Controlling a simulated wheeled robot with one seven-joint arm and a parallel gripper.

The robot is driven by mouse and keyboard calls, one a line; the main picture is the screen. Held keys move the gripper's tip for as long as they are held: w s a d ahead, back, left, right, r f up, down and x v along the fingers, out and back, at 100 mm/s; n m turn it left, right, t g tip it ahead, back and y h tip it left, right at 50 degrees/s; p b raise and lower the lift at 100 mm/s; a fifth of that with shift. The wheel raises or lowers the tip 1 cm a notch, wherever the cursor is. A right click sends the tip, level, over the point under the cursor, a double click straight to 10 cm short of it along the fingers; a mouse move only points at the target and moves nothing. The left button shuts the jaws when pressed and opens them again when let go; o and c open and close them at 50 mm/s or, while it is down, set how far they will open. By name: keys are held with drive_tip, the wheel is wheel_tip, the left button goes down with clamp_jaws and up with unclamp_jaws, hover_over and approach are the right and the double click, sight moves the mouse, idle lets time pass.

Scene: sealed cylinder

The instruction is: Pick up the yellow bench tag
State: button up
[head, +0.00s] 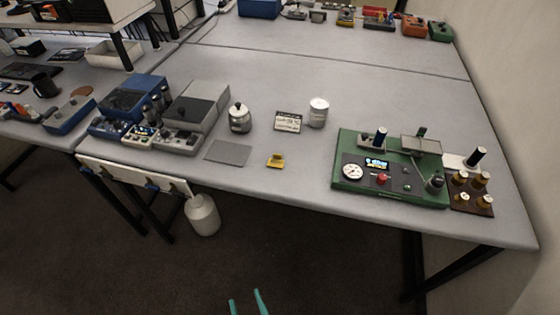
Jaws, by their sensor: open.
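The yellow bench tag (276,161) lies near the front edge of the grey table (290,187), between a flat grey plate and a green instrument. It looks small, with a darker patch on its top. My gripper (248,302) shows at the bottom edge of the head view as two teal fingertips set apart. It is open with nothing between the tips. In the picture it is below the table's front edge, over the dark floor and well apart from the tag. The rest of my arm is out of view.
A flat grey plate (228,153) lies left of the tag. Behind are a metal pot (240,118), a small labelled box (288,121) and a silver can (319,113). A green instrument (390,195) stands right. A white jug (202,215) hangs below the edge.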

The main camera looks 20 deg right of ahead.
drive_tip(key=w+a, duration=0.1)
drive_tip(key=w, duration=1.4)
drive_tip(key=w+d+r+h, duration=0.1)
drive_tip(key=w+r+h, duration=0.1)
drive_tip(key=w+r, duration=0.35)
drive_tip(key=w+r+h, duration=0.2)
drive_tip(key=w+r, duration=0.1)
drive_tip(key=w, duration=0.5)
drive_tip(key=m+g+h, duration=0.4)
drive_tip(key=m, duration=0.4)
approach(277, 156)
drive_tip(key=shift+x, duration=4.05)
drive_tip(key=shift+r, duration=0.1)
clamp_jaws()
